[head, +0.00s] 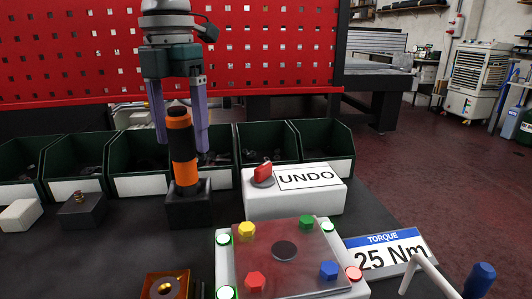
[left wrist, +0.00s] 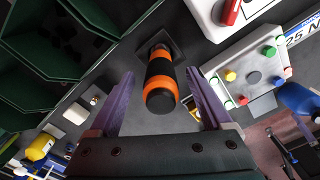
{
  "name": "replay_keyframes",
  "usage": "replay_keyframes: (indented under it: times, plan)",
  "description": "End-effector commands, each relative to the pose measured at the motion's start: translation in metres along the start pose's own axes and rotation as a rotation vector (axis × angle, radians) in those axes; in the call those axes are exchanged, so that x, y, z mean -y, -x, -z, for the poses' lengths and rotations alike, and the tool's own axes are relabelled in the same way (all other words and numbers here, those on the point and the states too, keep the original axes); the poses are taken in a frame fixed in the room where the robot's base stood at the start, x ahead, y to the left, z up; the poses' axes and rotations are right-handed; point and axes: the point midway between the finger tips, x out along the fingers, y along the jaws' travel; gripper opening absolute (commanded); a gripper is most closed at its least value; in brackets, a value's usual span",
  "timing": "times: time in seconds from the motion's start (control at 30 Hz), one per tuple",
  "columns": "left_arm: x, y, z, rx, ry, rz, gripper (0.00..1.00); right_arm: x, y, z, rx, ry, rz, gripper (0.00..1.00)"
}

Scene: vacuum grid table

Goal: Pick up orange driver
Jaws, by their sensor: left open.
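The orange driver (head: 182,148) has black and orange bands and stands upright in a dark square holder (head: 189,205) on the table. It also shows in the left wrist view (left wrist: 161,82), end-on between the fingers. My left gripper (head: 181,140) comes down from above with its two purple fingers apart, one on each side of the driver's upper part. In the left wrist view the open fingers (left wrist: 162,100) show gaps to the driver on both sides.
Green bins (head: 137,185) line the back, below a red perforated panel (head: 260,45). A white UNDO box (head: 290,204) stands right of the holder. In front is a plate with coloured bolts (head: 284,272). A torque sign (head: 390,250) lies to the right.

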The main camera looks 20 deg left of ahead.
Motion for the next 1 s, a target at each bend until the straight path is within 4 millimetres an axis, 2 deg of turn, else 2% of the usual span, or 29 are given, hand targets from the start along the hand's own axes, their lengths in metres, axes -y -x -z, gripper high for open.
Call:
replay_keyframes:
  times: [0.1, 0.2, 0.47, 1.0]
  plan:
    - [0.001, -0.018, 0.003, -0.003, 0.001, 0.001, 0.83, 0.000, 0.002, 0.001, -0.001, 0.000, 0.000, 0.78]
    - [0.001, -0.026, 0.003, -0.002, 0.001, 0.001, 0.83, 0.000, 0.002, 0.001, -0.001, 0.000, 0.000, 0.78]
    - [0.001, -0.029, 0.003, 0.000, 0.000, 0.000, 0.83, 0.000, 0.002, 0.002, -0.004, 0.000, 0.000, 0.78]
    - [0.001, -0.028, 0.003, 0.000, 0.000, 0.000, 0.22, -0.001, 0.002, 0.002, -0.005, 0.002, -0.002, 0.78]
